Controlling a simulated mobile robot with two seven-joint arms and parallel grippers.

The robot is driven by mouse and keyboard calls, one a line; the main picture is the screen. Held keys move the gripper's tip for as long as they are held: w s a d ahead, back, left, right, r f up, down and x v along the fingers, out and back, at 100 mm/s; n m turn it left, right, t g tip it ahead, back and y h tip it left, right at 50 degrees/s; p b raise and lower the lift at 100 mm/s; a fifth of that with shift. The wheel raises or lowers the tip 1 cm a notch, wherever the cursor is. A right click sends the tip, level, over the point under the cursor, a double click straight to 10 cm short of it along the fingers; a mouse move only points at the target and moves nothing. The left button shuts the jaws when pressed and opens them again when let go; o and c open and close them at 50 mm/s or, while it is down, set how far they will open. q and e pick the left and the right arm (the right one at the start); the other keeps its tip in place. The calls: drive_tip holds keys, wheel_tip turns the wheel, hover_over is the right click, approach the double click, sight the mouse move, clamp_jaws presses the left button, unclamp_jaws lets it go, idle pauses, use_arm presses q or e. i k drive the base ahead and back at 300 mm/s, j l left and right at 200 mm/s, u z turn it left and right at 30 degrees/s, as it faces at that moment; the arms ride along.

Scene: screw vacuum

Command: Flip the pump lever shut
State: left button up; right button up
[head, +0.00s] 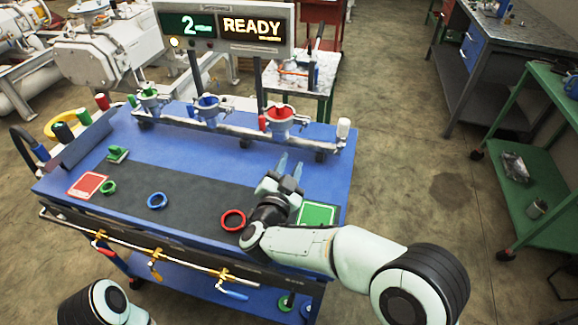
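I cannot tell for sure which part is the pump lever. A front pipe on the blue workbench carries valve handles: a red lever (108,254), a yellow lever (155,271) and a blue lever (232,293). A small green bracket-like part (117,154) sits on the bench top at the left. My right gripper (289,168) is over the right part of the bench, fingers apart, empty, pointing toward the back rail. It touches no lever that I can see. My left gripper is out of view; only part of my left arm shows at the bottom left.
The blue bench (235,163) has a back rail with green (148,99), blue (207,109) and red (280,121) fittings. Green, blue and red rings (233,220) lie on its top, with a red pad (88,185) and green pad (317,214). A display (225,27) reads "2" and "READY".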

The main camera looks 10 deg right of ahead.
sight(112, 254)
drive_tip(key=k+j, duration=0.3)
drive_tip(key=k, duration=0.15)
drive_tip(key=k+j, duration=0.3)
drive_tip(key=k, duration=0.15)
